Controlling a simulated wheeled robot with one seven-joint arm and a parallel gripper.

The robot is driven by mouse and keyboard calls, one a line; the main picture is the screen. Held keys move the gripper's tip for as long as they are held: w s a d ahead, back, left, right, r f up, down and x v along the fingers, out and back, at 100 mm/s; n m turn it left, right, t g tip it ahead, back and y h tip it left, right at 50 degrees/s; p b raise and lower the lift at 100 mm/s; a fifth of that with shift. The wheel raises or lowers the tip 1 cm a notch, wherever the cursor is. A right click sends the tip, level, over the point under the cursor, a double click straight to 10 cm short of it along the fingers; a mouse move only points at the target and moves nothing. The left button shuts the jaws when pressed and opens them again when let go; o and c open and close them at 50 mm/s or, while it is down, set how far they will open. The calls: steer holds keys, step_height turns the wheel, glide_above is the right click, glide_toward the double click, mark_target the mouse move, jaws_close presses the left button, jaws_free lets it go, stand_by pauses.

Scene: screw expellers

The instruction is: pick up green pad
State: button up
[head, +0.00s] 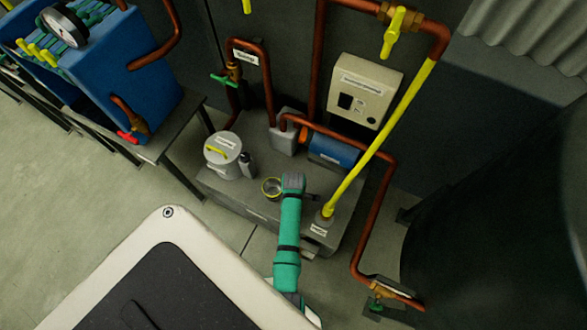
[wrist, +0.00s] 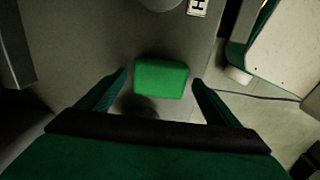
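The green pad (wrist: 161,79) is a small bright green block with rounded corners. In the wrist view it lies on a grey surface (wrist: 95,45), just beyond and between my fingertips. My gripper (wrist: 158,83) is open, with one dark green finger to each side of the pad and visible gaps between. A dark shadow falls on the surface just below the pad. In the head view my gripper (head: 293,182) hangs over the grey bench, and I cannot make out the pad there.
A yellow pipe (head: 380,138) rises to the right of my arm. A control box (head: 365,90) stands behind.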

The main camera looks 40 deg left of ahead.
steer(key=c, duration=0.9)
steer(key=shift+r, duration=0.1)
steer(key=shift+r, duration=0.55)
steer(key=s+d+r, duration=0.9)
steer(key=d+r, duration=0.1)
steer(key=r, duration=0.1)
steer(key=shift+s+r, duration=0.35)
steer(key=shift+o, duration=0.5)
steer(key=shift+d, duration=0.1)
